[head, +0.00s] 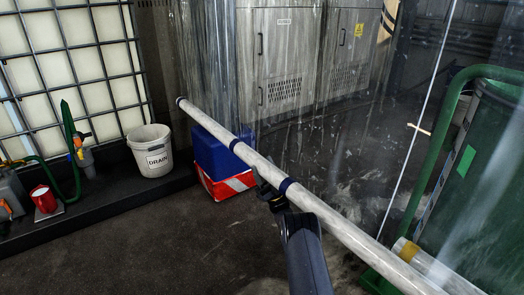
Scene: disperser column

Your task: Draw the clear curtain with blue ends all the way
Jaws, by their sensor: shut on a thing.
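The clear curtain (335,160) shows as a hazy see-through sheet with streaks above a long pale bar (340,225). My dark forearm comes up from below. The jaws are small and partly hidden by the bar. The bar's near end is out of view.
A second pale tube with a yellow band (406,250) lies at lower right, beside a green container (480,165). A blue and red box (222,165) stands behind the bar. The floor at lower left is clear.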

